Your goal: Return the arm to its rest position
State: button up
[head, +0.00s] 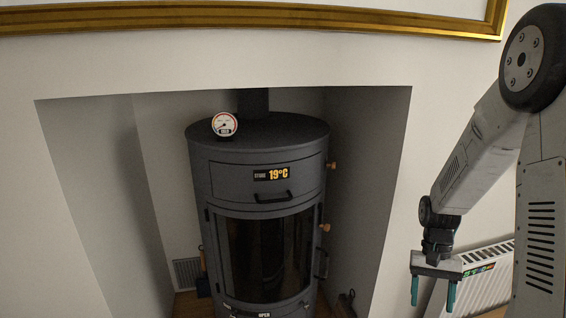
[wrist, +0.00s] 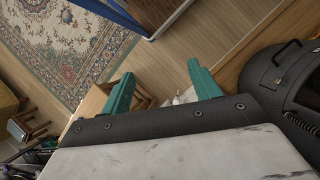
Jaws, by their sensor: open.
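My arm (head: 478,160) shows at the right of the head view, bent with its forearm slanting down to the left. My gripper (head: 432,290) hangs from its end with two teal fingers pointing down. The fingers are apart and nothing is between them. In the wrist view my gripper (wrist: 158,85) also shows open and empty, with wooden floor beyond it.
A dark stove (head: 262,195) stands in a white alcove left of my gripper. A white radiator (head: 482,280) is behind my gripper. The wrist view shows a patterned rug (wrist: 65,45), wooden floor (wrist: 225,30) and a black rounded object (wrist: 275,75) at right.

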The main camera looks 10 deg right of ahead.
jog(key=s+a+r+n+t, duration=0.3)
jog(key=s+a+r, duration=0.5)
jog(key=r, duration=0.3)
jog(key=s+a+r+n+t+h, duration=0.1)
jog(key=s+a+r+n+t, duration=0.2)
jog(key=s+a+r, duration=0.5)
notch_tip(320, 180, up, 4)
jog(key=shift+s+a+r+h, duration=0.1)
jog(key=shift+s+a+h, duration=0.05)
jog(key=shift+a+h, duration=0.15)
